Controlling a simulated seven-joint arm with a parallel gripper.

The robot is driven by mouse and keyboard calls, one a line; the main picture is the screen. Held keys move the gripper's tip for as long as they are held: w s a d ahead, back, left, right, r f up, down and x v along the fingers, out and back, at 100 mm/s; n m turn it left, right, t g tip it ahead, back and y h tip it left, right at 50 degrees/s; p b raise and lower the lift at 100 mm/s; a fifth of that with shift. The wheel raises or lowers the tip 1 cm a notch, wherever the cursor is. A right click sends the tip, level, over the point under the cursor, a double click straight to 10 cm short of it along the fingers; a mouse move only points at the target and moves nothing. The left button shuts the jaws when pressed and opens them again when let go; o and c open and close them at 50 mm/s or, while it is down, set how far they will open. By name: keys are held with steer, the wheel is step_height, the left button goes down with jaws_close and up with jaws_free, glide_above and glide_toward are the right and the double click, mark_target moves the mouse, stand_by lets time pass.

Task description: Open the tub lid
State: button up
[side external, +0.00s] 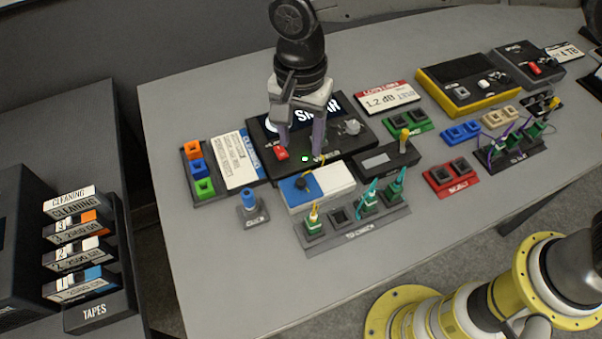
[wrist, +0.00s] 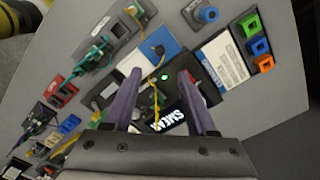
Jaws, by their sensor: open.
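A low box (side external: 334,178), half blue and half white, sits on the table just in front of the black scope unit; it looks like the tub, though no label confirms it. My gripper (side external: 300,152) points down behind the box, over the front of the scope unit. Its purple fingers are apart and hold nothing; in the wrist view the gripper (wrist: 160,72) has the yellow cable between its fingertips.
The scope unit (side external: 258,135) shows "SMEAR", with a red button and green light. A connector rack (side external: 375,220) stands in front of the box, a blue cleaner (side external: 249,202) to its left, and a dark device (side external: 385,160) to its right. The table's front left is clear.

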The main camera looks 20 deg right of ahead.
mark_target(302, 181)
step_height(302, 181, down, 12)
steer(key=shift+r, duration=0.1)
steer(key=shift+c, duration=0.3)
jaws_close()
stand_by(1.3)
steer(key=shift+d, duration=0.15)
